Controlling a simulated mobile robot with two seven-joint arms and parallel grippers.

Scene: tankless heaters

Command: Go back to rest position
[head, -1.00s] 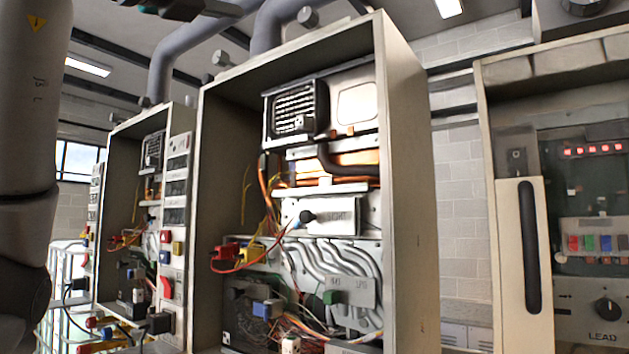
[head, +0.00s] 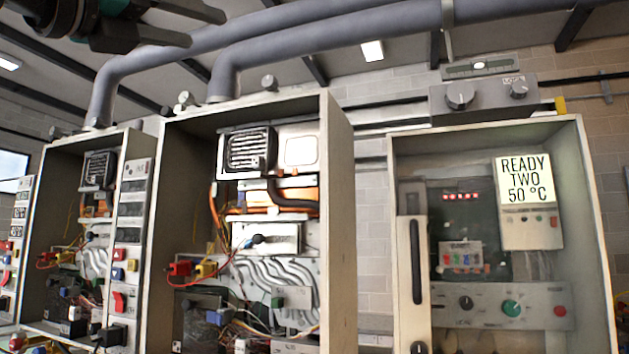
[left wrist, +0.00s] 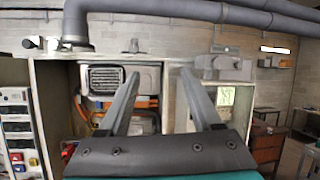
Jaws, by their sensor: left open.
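My left gripper (head: 206,28) shows at the top left of the head view, dark, with its two fingers apart and nothing between them. It hangs in the air in front of the ceiling pipes, above the open heater cabinets. In the left wrist view my left gripper (left wrist: 160,76) has its two grey fingers spread, with the middle heater cabinet (left wrist: 53,100) behind them. No object is held. My right gripper is in neither view.
A middle open heater cabinet (head: 340,200) with wiring stands beside another at left (head: 50,180). A third cabinet at right (head: 592,240) has a sign reading "READY TWO 50 °C" (head: 525,180). Thick grey pipes (head: 330,27) run overhead. The left wrist view shows a brown cabinet (left wrist: 267,150) at right.

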